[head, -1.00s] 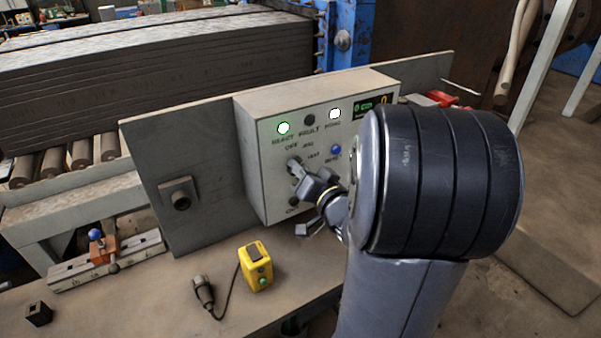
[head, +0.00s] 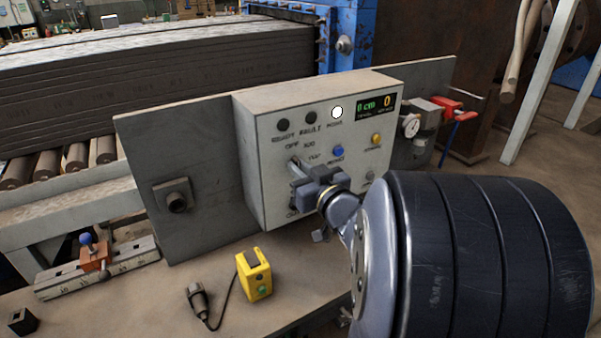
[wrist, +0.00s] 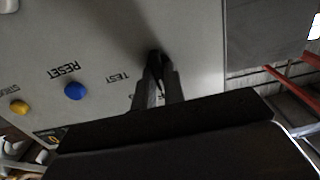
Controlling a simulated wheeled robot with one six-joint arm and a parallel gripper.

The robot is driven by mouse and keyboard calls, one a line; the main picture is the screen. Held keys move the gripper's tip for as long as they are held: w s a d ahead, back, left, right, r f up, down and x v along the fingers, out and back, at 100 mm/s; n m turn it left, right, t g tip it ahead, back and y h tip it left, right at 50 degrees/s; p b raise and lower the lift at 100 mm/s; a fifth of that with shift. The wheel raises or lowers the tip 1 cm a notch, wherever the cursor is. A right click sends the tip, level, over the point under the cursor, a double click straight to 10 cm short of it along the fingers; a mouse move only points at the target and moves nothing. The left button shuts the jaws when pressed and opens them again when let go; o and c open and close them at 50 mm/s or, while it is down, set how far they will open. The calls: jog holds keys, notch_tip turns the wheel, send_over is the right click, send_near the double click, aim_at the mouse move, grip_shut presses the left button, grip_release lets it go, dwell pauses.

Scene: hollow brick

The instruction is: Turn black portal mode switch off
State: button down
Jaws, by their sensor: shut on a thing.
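The control box (head: 245,165) stands upright on the bench with OFF and TEST lettering around its mode switch. My gripper (head: 299,170) reaches the box face just below the OFF lettering, and its fingers cover the switch in the head view. In the wrist view the black mode switch (wrist: 154,60) is a small dark knob between the fingertips of my gripper (wrist: 156,78), which is shut on it. The TEST lettering is just left of the knob there. I cannot tell which position the knob points to. The ready lamp (head: 283,124) is dark.
A lit white lamp (head: 337,112), a display (head: 375,105), a blue reset button (head: 338,152) and a yellow button (head: 376,138) are on the same face.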

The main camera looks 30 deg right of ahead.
dwell(0.4)
jog(key=c, duration=1.5)
grip_release()
jog(key=s, duration=1)
jog(key=shift+s+d+p, duration=0.15)
jog(key=shift+s+p, duration=0.2)
jog(key=shift+s, duration=0.05)
jog(key=shift+w, duration=0.1)
jog(key=shift+w+b, duration=0.35)
jog(key=shift+w, duration=5)
